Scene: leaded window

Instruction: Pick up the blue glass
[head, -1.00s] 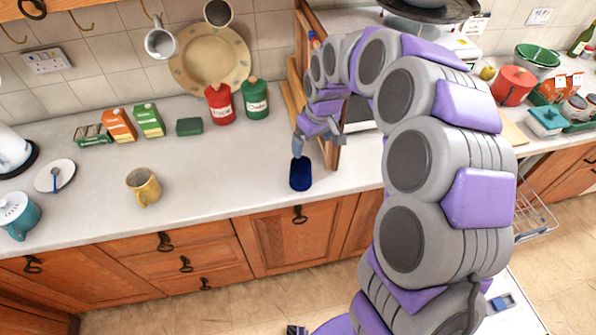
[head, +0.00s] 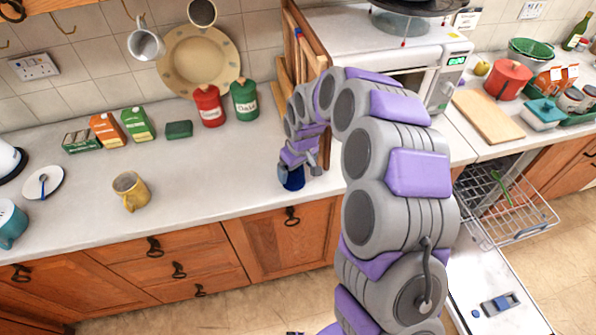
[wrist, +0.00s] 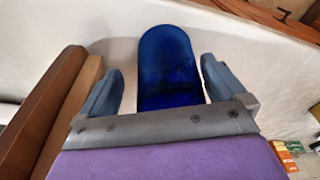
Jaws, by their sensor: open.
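The blue glass (head: 292,180) stands on the white worktop near its front edge in the head view, partly hidden by my gripper (head: 297,173). In the wrist view the dark blue glass (wrist: 168,68) lies between the two fingers of my gripper (wrist: 162,90). The fingers are open, one on each side of the glass, with a visible gap on both sides. Whether either finger touches the glass cannot be seen in the head view.
A wooden rack (head: 308,40) stands close behind my gripper. A yellow mug (head: 130,190) is to the left. Red (head: 209,106) and green (head: 244,100) canisters stand at the back. An open dishwasher (head: 505,205) is at the right. The worktop between mug and glass is clear.

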